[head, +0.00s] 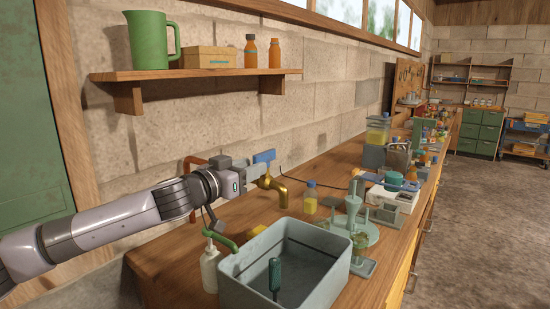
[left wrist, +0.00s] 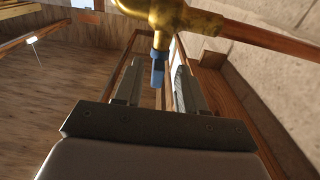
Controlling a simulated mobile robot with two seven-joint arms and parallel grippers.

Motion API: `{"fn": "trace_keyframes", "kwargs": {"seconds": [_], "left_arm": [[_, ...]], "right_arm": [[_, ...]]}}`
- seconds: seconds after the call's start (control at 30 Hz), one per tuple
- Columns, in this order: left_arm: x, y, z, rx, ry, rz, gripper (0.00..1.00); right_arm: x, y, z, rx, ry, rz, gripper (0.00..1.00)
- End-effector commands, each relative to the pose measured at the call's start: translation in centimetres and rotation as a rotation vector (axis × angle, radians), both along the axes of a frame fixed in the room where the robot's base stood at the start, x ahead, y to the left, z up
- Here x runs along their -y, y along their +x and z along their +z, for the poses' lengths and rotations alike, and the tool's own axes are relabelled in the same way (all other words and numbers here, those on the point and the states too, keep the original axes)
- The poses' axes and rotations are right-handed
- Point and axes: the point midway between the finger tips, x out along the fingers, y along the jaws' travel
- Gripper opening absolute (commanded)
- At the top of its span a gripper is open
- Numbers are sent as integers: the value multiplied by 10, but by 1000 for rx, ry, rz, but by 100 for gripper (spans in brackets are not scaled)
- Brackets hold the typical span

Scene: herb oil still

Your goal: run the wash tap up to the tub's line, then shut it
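The brass wash tap (head: 277,189) stands behind the grey tub (head: 240,289), its spout turned down toward it. Its blue lever (head: 264,156) is at the top. I see no stream below the spout. The tub's inside is partly hidden by its near wall, and I cannot make out a water level. My left gripper (head: 256,172) is at the tap, close to the lever. In the left wrist view its fingers (left wrist: 159,92) are apart, with the blue lever (left wrist: 158,68) showing in the gap between them and the brass body (left wrist: 175,15) beyond. My right gripper is out of view.
A green-handled brush (head: 274,278) stands in the tub. A white bottle (head: 210,268) and a green spout (head: 221,240) are at its left. A yellow bottle (head: 310,198) and a pale green stand (head: 353,215) are to the right. A shelf (head: 195,74) hangs above.

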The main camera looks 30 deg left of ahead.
Motion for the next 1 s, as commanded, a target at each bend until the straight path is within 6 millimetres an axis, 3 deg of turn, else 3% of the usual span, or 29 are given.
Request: {"fn": "trace_keyframes", "kwargs": {"seconds": [0.5, 1.0], "left_arm": [[5, 58, 2, 1, 0, 0, 40], [6, 69, 0, 0, 2, -1, 40]], "right_arm": [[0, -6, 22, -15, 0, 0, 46], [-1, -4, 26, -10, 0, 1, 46]]}}
